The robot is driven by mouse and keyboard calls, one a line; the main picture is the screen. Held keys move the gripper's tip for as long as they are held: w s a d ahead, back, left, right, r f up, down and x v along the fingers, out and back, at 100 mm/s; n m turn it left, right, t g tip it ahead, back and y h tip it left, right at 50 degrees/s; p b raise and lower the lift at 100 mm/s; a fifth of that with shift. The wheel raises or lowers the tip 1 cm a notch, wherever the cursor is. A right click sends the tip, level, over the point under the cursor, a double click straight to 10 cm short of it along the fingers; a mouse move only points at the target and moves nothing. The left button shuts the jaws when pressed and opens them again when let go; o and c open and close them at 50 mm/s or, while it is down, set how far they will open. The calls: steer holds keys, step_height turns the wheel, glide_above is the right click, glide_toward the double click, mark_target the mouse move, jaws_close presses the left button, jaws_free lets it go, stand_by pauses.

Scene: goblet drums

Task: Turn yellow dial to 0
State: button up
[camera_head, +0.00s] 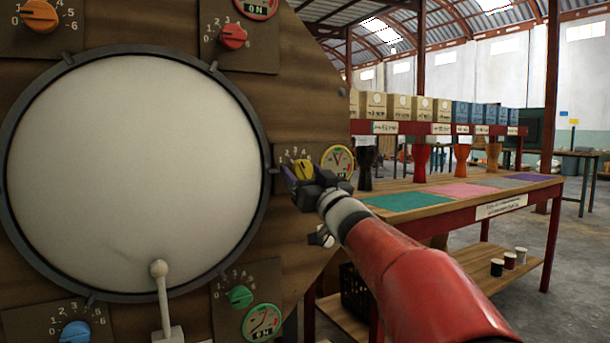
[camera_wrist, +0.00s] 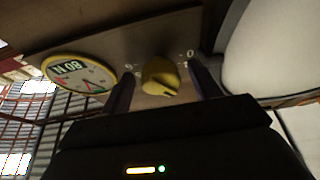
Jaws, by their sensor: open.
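The yellow dial (camera_head: 303,169) sits on a small dark plate at the right of the big round drum head. In the wrist view the yellow dial (camera_wrist: 161,77) shows between my two fingers, with a 0 mark on its right and a 6 on its left. A dark pointer mark shows on its lower right side. My gripper (camera_head: 300,178) is in front of the dial; in the wrist view my gripper (camera_wrist: 162,92) is open, one finger on each side of the dial. I cannot tell whether the fingers touch it.
A yellow-rimmed gauge (camera_head: 338,161) is right beside the dial. An orange dial (camera_head: 39,16), red dial (camera_head: 233,36), green dial (camera_head: 240,296) and blue dial (camera_head: 75,332) surround the white drum head (camera_head: 130,180). A white lever (camera_head: 161,295) stands below. A workbench (camera_head: 460,207) stands right.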

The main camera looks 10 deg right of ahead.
steer(key=c, duration=0.9)
steer(key=shift+c, duration=0.2)
steer(key=shift+n, duration=0.5)
steer(key=n+g+y, duration=0.1)
steer(key=n, duration=0.1)
steer(key=n+y+p, duration=0.1)
steer(key=n, duration=0.2)
steer(key=n+g+y+p, duration=0.1)
steer(key=n, duration=0.2)
steer(key=shift+d+r+g+y, duration=0.1)
steer(key=shift+d+g+y, duration=0.2)
steer(key=shift+y, duration=0.1)
steer(key=n+g+p, duration=0.1)
steer(key=n, duration=0.2)
steer(key=n+g+y+p, duration=0.1)
steer(key=n+p, duration=0.1)
steer(key=n, duration=0.2)
steer(key=shift+w+g+y, duration=0.1)
steer(key=shift+g+y, duration=0.2)
steer(key=shift+g, duration=0.1)
steer(key=shift+n, duration=0.3)
